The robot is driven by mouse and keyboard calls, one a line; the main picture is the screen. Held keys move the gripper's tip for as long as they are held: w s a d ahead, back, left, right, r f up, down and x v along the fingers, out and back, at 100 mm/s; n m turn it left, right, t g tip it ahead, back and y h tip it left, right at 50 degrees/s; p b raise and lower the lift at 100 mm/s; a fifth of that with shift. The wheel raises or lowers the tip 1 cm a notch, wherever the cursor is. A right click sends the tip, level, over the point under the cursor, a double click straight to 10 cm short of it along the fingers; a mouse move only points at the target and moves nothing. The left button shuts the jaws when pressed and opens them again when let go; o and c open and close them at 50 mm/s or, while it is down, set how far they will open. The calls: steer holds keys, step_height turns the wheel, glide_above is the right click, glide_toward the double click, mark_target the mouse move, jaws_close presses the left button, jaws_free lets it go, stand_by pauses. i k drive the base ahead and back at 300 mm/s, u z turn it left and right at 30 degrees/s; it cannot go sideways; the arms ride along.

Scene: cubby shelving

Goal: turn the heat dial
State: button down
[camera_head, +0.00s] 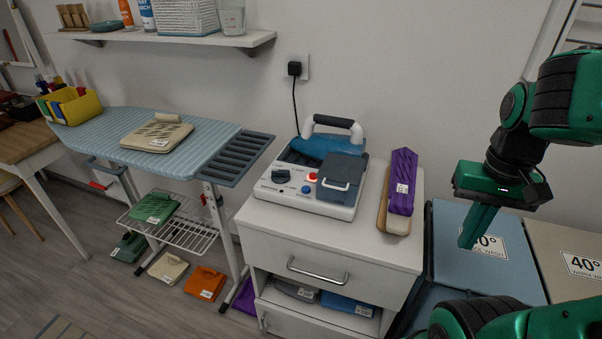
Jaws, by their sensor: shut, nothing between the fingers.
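A white appliance (347,207) with a dark handle (331,121) and a blue part under the handle stands on top of a white cabinet. Its front panel carries a black knob (281,180), which looks like the heat dial, a red button (311,177) and a small blue button (306,190). A grey flap with a metal handle covers the right part of the appliance. My gripper (469,241) is at the right, above a blue-lidded laundry bin, well to the right of the dial. It is shut and empty, with fingers pointing down.
A striped ironing board (190,133) is at the left. A wall shelf (170,38) hangs above. A black cord runs to a wall socket (296,68).

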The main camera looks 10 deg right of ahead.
mark_target(278, 176)
steer(key=u, duration=0.4)
steer(key=k, duration=0.45)
steer(key=u, duration=0.9)
steer(key=k, duration=0.8)
steer(key=u, duration=0.55)
steer(key=i, duration=1.45)
steer(key=z, duration=1)
steer(key=i, duration=1.15)
steer(key=z, duration=0.25)
